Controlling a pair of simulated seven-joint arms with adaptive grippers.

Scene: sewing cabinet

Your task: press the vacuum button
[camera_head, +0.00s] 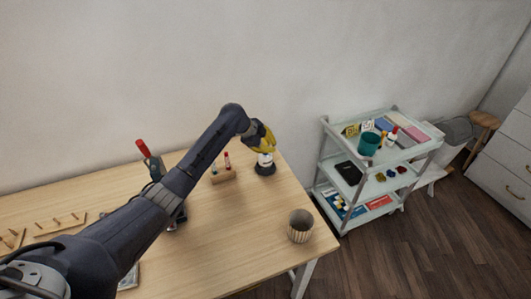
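A small round device with a white top and dark base (265,168), which looks like the vacuum, stands upright near the back right of the wooden table. My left gripper (265,149), with yellow parts, points down directly above its top. The gripper hides the top of the device, so the button does not show. I cannot tell whether the fingertips touch it or whether they are open or shut. My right gripper is not in view.
A wooden block with small coloured-handled tools (222,175) stands left of the device. A ribbed cup (300,226) stands at the table's right front. A red-handled tool (143,149) is partly behind my arm. A white shelf cart (335,150) stands right of the table.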

